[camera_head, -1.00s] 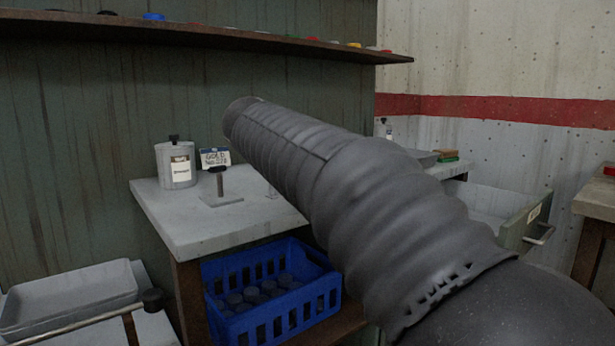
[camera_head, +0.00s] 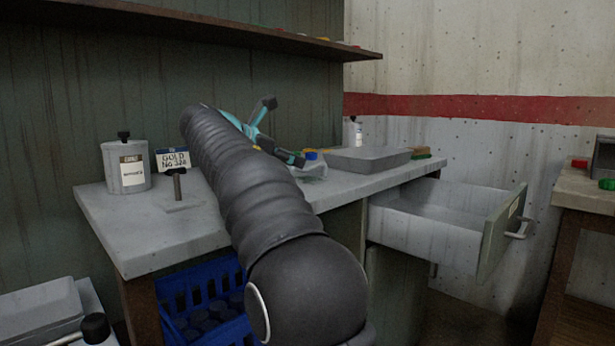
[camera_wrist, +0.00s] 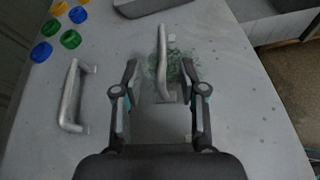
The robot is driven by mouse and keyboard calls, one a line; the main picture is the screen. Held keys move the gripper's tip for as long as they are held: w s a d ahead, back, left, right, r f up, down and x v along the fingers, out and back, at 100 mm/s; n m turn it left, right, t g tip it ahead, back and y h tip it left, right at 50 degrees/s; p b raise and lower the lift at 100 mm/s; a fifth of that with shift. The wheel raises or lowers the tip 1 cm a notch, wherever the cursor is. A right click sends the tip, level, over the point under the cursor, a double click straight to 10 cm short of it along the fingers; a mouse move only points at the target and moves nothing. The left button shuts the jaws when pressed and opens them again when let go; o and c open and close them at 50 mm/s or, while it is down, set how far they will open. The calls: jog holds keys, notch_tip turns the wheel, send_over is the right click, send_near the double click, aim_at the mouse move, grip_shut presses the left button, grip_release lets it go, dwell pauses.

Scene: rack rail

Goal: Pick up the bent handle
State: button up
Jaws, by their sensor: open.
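In the wrist view, a slim grey metal handle with a slight bend (camera_wrist: 162,50) lies on the worktop between my gripper's fingers. A second grey bar handle (camera_wrist: 69,95), with a short leg at each end, lies to the left, outside the fingers. I take the one between the fingers as the bent handle, though its shape is partly hard to read. My gripper (camera_wrist: 160,66) is open, one finger on each side of the handle, with gaps between; contact is not visible.
A grey tray (camera_head: 368,159) stands beyond, above an open drawer (camera_head: 440,220). A canister (camera_head: 127,166) and a T-shaped post (camera_head: 177,184) stand left. A shelf (camera_head: 200,24) overhangs the back.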

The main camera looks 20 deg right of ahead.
aim_at(309, 170)
jog(key=shift+f+b+x, duration=0.1)
jog(key=shift+b+x, duration=0.4)
jog(key=shift+x, duration=1.2)
jog(key=shift+f+b+x, duration=0.15)
jog(key=shift+b+x, duration=0.35)
jog(key=shift+x, duration=1.2)
jog(key=shift+s, duration=0.1)
grip_shut()
